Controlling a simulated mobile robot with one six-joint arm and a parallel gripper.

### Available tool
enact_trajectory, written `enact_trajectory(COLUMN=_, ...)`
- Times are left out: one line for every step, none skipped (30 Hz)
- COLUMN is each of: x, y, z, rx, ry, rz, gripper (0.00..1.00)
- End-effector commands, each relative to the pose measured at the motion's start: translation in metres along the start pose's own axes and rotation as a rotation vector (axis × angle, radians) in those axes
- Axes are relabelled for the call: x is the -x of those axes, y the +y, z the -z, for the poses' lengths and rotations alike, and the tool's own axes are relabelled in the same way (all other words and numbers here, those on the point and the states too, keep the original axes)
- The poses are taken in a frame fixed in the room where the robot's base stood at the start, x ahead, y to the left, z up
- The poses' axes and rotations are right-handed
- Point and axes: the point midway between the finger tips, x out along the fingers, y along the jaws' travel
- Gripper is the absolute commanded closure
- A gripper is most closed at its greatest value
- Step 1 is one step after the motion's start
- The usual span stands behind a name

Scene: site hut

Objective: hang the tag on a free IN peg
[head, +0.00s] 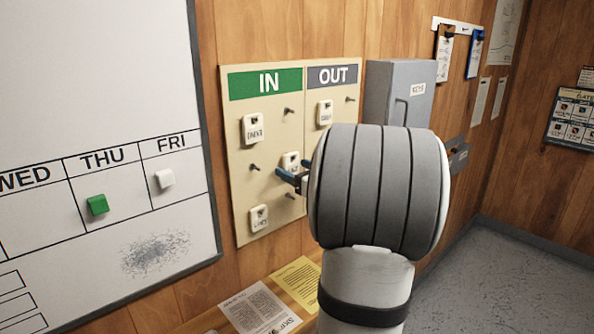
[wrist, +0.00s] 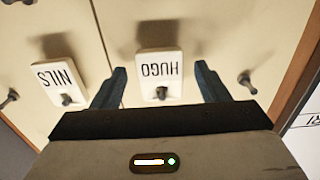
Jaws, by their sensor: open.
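The white HUGO tag (wrist: 160,68) hangs flat on the board, with a peg showing through its hole. It also shows in the head view (head: 291,160) in the middle row of the IN side, partly hidden by my gripper. My gripper (head: 292,178) is open; in the wrist view its blue fingers (wrist: 160,74) stand on either side of the tag, with gaps. A bare IN peg (head: 254,167) is to the left of the tag. Other bare IN pegs are at the upper right (head: 289,111) and lower right (head: 291,195).
IN tags hang at the upper left (head: 254,128) and lower left (head: 259,218). The OUT side has a tag (head: 325,112), a bare peg (head: 350,99) and the NILS tag (wrist: 60,82). A grey key box (head: 398,85) juts out at right; a whiteboard (head: 105,90) is at left.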

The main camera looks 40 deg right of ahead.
Motion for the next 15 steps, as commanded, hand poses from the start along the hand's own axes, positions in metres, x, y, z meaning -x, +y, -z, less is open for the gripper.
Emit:
enact_trajectory(x=0.0, y=0.0, z=0.0, rx=0.0, ry=0.0, rz=0.0, gripper=0.32)
enact_trajectory(x=0.0, y=0.0, z=0.0, rx=0.0, ry=0.0, rz=0.0, gripper=0.32)
enact_trajectory(x=0.0, y=0.0, z=0.0, rx=0.0, ry=0.0, rz=0.0, gripper=0.32)
enact_trajectory(x=0.0, y=0.0, z=0.0, rx=0.0, ry=0.0, rz=0.0, gripper=0.32)
enact_trajectory(x=0.001, y=0.0, z=0.0, rx=0.0, ry=0.0, rz=-0.001, gripper=0.32)
enact_trajectory(x=0.004, y=0.0, z=-0.001, rx=0.001, ry=0.0, rz=-0.001, gripper=0.32)
enact_trajectory(x=0.006, y=0.001, z=-0.001, rx=0.001, ry=0.001, rz=-0.002, gripper=0.32)
enact_trajectory(x=0.009, y=0.001, z=-0.002, rx=0.002, ry=0.001, rz=-0.002, gripper=0.32)
enact_trajectory(x=0.015, y=0.001, z=-0.002, rx=0.002, ry=0.001, rz=-0.002, gripper=0.32)
enact_trajectory(x=0.02, y=0.001, z=-0.002, rx=0.002, ry=0.002, rz=-0.003, gripper=0.32)
enact_trajectory(x=0.026, y=0.001, z=-0.003, rx=0.002, ry=0.002, rz=-0.004, gripper=0.32)
enact_trajectory(x=0.033, y=0.001, z=-0.003, rx=0.003, ry=0.0, rz=-0.004, gripper=0.32)
enact_trajectory(x=0.039, y=0.001, z=-0.003, rx=0.002, ry=0.001, rz=-0.005, gripper=0.32)
enact_trajectory(x=0.044, y=0.001, z=-0.003, rx=0.002, ry=0.002, rz=-0.004, gripper=0.32)
enact_trajectory(x=0.051, y=0.001, z=-0.003, rx=0.003, ry=0.001, rz=-0.004, gripper=0.32)
